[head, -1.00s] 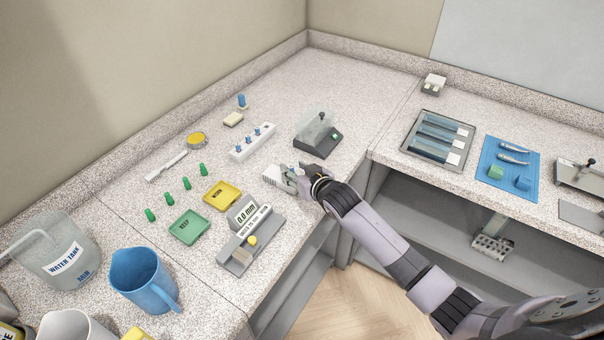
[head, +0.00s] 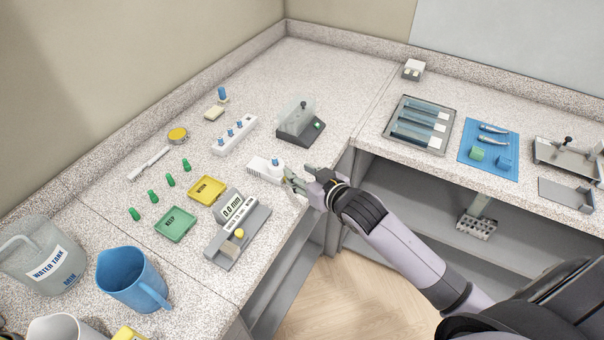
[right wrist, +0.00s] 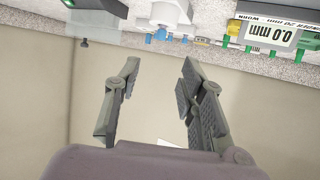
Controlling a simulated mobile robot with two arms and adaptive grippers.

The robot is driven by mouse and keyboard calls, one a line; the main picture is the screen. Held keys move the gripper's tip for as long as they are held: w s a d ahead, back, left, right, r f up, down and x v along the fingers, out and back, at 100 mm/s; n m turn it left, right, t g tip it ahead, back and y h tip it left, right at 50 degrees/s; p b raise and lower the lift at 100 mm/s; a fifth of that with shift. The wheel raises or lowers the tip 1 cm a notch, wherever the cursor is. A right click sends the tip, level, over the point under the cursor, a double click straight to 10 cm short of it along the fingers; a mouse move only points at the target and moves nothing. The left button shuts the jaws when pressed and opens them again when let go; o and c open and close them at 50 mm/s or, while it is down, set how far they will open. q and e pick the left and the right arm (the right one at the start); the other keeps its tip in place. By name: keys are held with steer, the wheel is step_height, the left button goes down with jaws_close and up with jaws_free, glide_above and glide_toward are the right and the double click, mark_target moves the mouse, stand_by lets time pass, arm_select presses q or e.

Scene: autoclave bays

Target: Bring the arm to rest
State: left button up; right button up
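My right gripper (head: 301,186) is at the front edge of the left counter (head: 335,75), beside a white block with a blue-topped piece (head: 266,169). In the right wrist view the two fingers (right wrist: 159,72) stand well apart with nothing between them, so the gripper is open and empty. The right arm comes in from the lower right over the gap in front of the counters. My left gripper is not in view.
A gauge with a 0.0 mm display (head: 237,230) stands close to the right gripper. A small grey unit with a clear cover (head: 300,124) is behind it. A blue jug (head: 133,278) stands front left. The wooden floor (head: 345,300) between the counters is clear.

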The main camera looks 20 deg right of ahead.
steer(key=shift+f, duration=0.1)
steer(key=s+a+f+g+h, duration=0.1)
steer(key=s+f+g, duration=0.2)
steer(key=s, duration=0.7)
steer(key=s+f+g, duration=0.4)
steer(key=s, duration=0.5)
steer(key=s+a+f+g+h, duration=0.1)
steer(key=s+f+g, duration=0.2)
steer(key=s, duration=0.7)
step_height(320, 180, down, 30)
steer(key=s+g+b, duration=0.1)
steer(key=s+b, duration=0.1)
steer(key=b, duration=0.3)
steer(key=s+d+f+g+b, duration=0.1)
steer(key=s+d+f+b, duration=0.2)
steer(key=s+f, duration=1.3)
step_height(320, 180, down, 3)
steer(key=shift+s+d+f, duration=0.15)
steer(key=shift+f, duration=0.05)
